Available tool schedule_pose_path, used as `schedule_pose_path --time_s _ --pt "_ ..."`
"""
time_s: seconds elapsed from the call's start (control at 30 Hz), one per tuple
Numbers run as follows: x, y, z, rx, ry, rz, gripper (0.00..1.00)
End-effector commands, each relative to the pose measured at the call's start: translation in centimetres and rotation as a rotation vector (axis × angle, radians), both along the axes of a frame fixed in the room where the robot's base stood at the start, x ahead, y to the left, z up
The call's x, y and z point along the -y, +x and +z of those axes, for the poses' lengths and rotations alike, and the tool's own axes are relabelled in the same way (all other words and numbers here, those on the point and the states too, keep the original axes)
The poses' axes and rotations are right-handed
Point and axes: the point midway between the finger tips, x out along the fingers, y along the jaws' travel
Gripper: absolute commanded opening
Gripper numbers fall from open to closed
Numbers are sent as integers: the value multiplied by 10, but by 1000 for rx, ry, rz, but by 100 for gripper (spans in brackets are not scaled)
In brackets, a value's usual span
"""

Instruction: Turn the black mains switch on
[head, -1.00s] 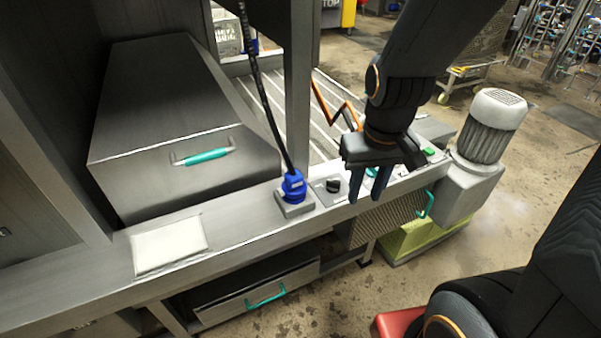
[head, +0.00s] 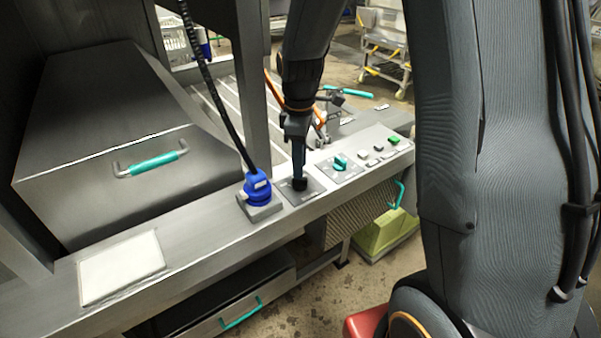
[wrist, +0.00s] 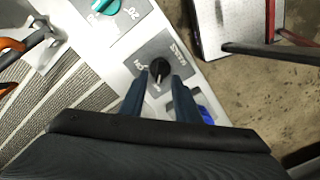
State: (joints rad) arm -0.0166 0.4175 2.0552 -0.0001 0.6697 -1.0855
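The black mains switch (head: 300,184) is a small round knob on a grey plate on the machine's front ledge, right of the blue plug. In the wrist view the knob (wrist: 159,68) shows a pale pointer mark toward the bottom of the picture; the plate's lettering is hard to read. My gripper (head: 299,175) points down right over the switch. In the wrist view its two dark blue fingers (wrist: 158,82) stand apart, one on each side of the knob, with gaps visible. Whether the tips reach down beside the knob I cannot tell.
The blue plug (head: 257,188) with its black cable stands just left of the switch. A teal knob (head: 341,162) and small white and green buttons (head: 393,140) are to the right. A grey post (head: 260,80) rises behind. A white plate (head: 120,268) lies on the ledge.

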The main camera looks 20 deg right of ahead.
Motion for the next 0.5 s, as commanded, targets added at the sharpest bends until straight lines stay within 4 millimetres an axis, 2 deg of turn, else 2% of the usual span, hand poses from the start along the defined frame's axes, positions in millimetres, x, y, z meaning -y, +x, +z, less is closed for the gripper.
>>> schedule_pose_path --time_s 0.2,0.5 --pt "1 -1 -29 -3 0 -2 30" --pt "0 -1 -39 0 0 -2 30"
